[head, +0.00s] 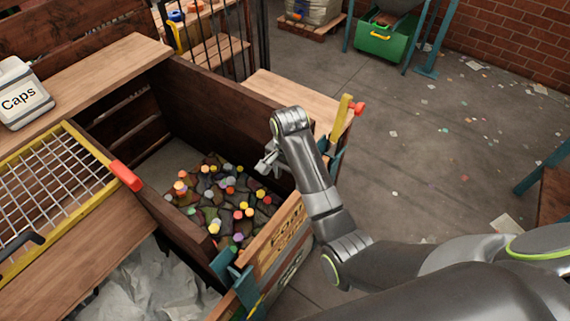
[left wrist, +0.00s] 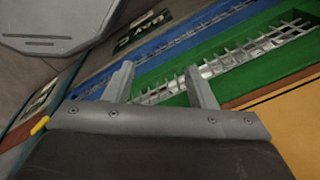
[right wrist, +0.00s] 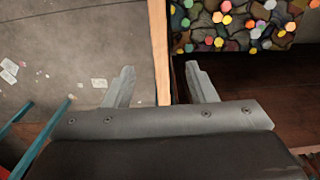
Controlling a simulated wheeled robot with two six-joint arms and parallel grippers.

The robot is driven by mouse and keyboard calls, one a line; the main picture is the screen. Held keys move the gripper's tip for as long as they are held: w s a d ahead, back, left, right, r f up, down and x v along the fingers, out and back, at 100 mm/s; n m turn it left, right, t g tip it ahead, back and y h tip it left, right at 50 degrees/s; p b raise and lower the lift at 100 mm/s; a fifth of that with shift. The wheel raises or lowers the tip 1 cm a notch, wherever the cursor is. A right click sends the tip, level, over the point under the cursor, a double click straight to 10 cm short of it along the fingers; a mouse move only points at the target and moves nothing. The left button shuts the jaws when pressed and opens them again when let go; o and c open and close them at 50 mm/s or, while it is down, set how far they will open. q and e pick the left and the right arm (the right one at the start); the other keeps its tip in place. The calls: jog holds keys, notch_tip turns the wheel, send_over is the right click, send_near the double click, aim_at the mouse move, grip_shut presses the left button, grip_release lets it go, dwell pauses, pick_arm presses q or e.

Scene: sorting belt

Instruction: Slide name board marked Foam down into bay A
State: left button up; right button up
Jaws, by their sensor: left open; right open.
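A light wooden board (head: 283,228) with dark lettering stands at the near right end of the bin in the head view. Its lettering is slanted, partly hidden by my right arm and too unclear to read as Foam for sure. Teal brackets (head: 226,270) hold its left end. My right gripper (head: 268,162) is open and empty above the bin's right side; in the right wrist view its fingers (right wrist: 160,70) are apart over a wall's top edge. My left gripper (left wrist: 160,70) is open and empty, outside the head view. A dark plate with light letters (left wrist: 143,32) lies beyond it, unclear.
The dark wooden bin (head: 215,88) holds many coloured caps. A yellow-framed mesh screen (head: 110,160) with a red handle and a white Caps jug (head: 22,95) are at left. Green (left wrist: 235,75) and blue (left wrist: 215,38) trays with metal grids face my left gripper.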

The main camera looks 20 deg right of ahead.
aim_at(288, 204)
notch_tip(288, 204, down, 15)
jog(key=shift+s+b, duration=0.15)
jog(key=shift+b, duration=0.85)
pick_arm(q)
jog(key=shift+w+d+f, duration=0.1)
jog(key=shift+f, duration=0.4)
jog(key=shift+w+d+f, duration=0.1)
jog(key=shift+f, duration=0.4)
pick_arm(e)
jog(key=shift+f, duration=0.7)
grip_shut()
jog(key=c, duration=0.7)
grip_release()
grip_shut()
pick_arm(q)
jog(key=shift+s, duration=0.1)
